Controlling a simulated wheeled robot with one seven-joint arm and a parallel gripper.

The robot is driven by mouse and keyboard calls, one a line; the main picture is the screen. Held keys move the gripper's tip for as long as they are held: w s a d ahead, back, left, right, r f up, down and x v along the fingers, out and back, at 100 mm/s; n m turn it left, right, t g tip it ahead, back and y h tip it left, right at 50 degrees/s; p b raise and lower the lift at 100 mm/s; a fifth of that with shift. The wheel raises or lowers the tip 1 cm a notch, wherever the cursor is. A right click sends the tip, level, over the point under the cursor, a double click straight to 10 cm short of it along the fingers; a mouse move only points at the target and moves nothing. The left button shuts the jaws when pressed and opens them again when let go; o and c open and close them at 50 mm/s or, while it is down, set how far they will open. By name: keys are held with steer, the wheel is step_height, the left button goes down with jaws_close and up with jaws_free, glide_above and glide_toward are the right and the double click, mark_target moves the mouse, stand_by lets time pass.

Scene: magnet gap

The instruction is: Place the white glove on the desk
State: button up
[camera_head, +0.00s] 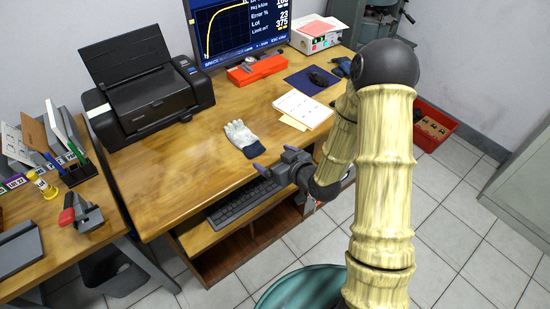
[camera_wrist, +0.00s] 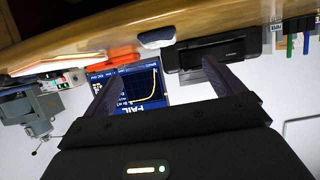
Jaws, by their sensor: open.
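The white glove (camera_head: 241,135) with a dark blue cuff lies on the wooden desk (camera_head: 190,160), left of the papers and near the front edge. My gripper (camera_head: 261,160) is just in front of the desk edge, close to the cuff, with its fingers apart and nothing between them. In the wrist view, which looks upside down, the gripper (camera_wrist: 160,80) is open with two dark fingers. The glove (camera_wrist: 157,36) shows there beyond the fingertips, apart from them, on the desk surface.
A keyboard (camera_head: 243,202) sits on a pull-out tray below the desk front. The desk's left front is clear.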

steer(key=shift+w+d, duration=0.1)
stand_by(0.3)
steer(key=s+d+r+m+g+h, duration=0.35)
steer(key=s+d+g+h, duration=0.2)
steer(key=d, duration=0.35)
steer(key=s+d+r+m+g+h, duration=0.1)
steer(key=s+r, duration=0.1)
steer(key=s, duration=0.4)
steer(key=s+d+r+m+g+h, duration=0.1)
steer(key=s+r+m+g, duration=0.1)
steer(key=s, duration=0.4)
steer(key=shift+v, duration=0.8)
steer(key=shift+w+d, duration=0.1)
steer(key=shift+c, duration=0.2)
